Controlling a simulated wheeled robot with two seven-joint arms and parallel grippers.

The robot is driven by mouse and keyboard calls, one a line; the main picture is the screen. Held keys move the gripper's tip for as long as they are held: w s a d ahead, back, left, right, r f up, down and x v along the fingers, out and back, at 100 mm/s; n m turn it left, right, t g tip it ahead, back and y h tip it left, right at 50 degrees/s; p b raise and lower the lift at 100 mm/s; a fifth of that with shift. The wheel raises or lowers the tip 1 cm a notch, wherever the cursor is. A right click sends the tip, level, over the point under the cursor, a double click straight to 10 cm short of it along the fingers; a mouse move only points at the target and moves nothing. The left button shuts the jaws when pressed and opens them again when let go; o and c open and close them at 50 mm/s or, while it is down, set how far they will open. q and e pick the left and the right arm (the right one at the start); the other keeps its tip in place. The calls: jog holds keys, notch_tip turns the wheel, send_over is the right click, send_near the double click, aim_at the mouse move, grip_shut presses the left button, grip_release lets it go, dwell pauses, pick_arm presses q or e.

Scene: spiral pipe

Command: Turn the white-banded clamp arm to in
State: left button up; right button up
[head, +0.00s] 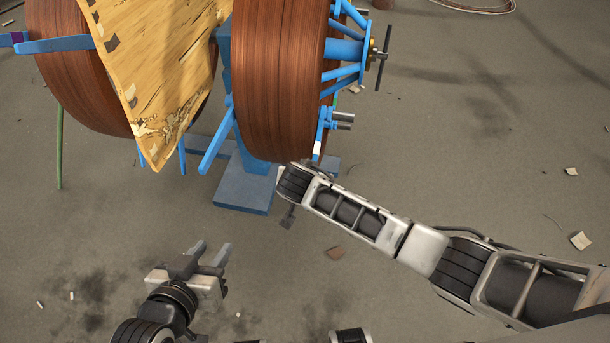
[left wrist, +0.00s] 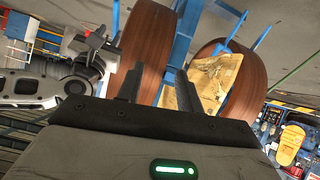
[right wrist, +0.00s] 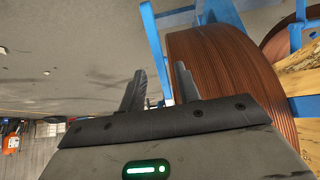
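The clamp arm (head: 321,135) is a slim blue bar with a white band near its lower end, at the right side of the near brown spool. In the right wrist view a blue bar with a white part (right wrist: 168,92) runs down between the finger directions. My right gripper (right wrist: 160,68) is open, its fingers apart, pointing toward that bar; I see no contact. In the head view its fingers are mostly hidden behind my wrist. My left gripper (head: 208,254) is open and empty, low over the floor, away from the spool; its fingers also show apart in the left wrist view.
The brown spool (head: 275,80) stands on a blue frame with a foot plate (head: 243,193). A hub with a crossbar handle (head: 381,57) juts out at upper right. Open floor with small scraps surrounds them.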

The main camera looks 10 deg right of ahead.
pick_arm(q)
jog(key=shift+s+a+r+p, duration=0.15)
jog(key=shift+s+a+p, duration=0.1)
jog(key=shift+p, duration=0.7)
pick_arm(e)
jog(key=v, duration=1.1)
jog(key=shift+s+r, duration=0.2)
jog(key=shift+s, duration=0.05)
